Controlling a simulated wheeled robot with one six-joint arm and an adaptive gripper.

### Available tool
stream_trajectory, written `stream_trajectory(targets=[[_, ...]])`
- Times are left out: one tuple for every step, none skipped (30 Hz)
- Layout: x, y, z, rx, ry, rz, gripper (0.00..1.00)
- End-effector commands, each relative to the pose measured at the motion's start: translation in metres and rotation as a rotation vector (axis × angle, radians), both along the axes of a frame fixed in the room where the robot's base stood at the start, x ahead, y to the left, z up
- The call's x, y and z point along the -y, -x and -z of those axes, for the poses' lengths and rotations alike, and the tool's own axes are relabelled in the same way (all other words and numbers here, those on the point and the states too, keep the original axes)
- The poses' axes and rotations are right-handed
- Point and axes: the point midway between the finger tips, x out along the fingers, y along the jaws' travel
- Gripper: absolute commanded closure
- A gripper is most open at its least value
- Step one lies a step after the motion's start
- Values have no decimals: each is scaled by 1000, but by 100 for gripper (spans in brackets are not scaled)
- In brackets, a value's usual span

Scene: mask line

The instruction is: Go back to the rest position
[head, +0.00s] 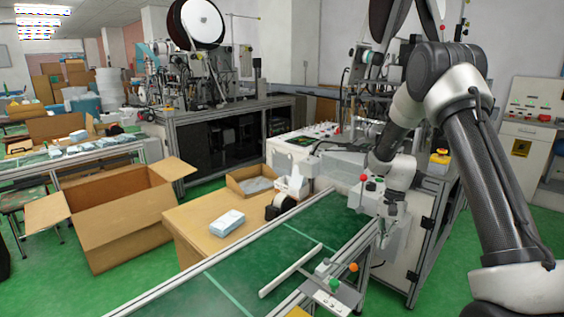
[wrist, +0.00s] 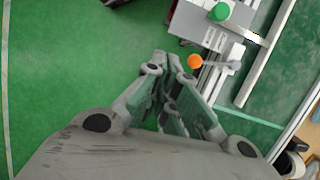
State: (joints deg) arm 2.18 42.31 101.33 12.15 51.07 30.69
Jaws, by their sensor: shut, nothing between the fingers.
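My gripper (head: 383,236) hangs at the end of my arm over the right edge of the green conveyor, pointing down. In the wrist view my gripper (wrist: 170,62) has its fingers together with nothing seen between them. The conveyor's green belt (head: 310,222) runs from the lower left to the machine at the back right. A bracket with an orange knob (head: 353,267) and a green knob (head: 334,284) stands at the conveyor's near side. The orange knob (wrist: 195,62) shows just right of the fingertips in the wrist view.
A white guide bar (head: 291,270) lies above the belt. Left of the conveyor, a wooden table (head: 190,215) holds a blue-white pack (head: 227,222), a tape dispenser (head: 281,206) and a shallow carton (head: 240,188). A large open carton (head: 120,225) stands further left. The belt is bare.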

Motion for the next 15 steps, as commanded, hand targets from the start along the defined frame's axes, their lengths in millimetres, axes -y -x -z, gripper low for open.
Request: stream_trajectory(targets=[[2,12,-20,14,-4,-61,100],[3,20,-29,17,-7,-99,100],[4,30,-42,24,-11,-144,100],[5,37,-51,29,-13,-175,100],[6,45,-60,36,-14,-205,100],[7,54,-73,45,-16,-246,100],[8,62,-84,53,-16,-276,100],[8,70,-94,63,-16,-306,100],[9,81,-108,77,-15,-344,100],[10,89,-118,88,-14,-373,100],[11,98,-128,99,-13,-398,100],[12,109,-140,115,-11,-433,100],[13,117,-149,127,-7,-458,100],[13,126,-158,139,-4,-481,100],[14,137,-169,155,1,-511,100]])
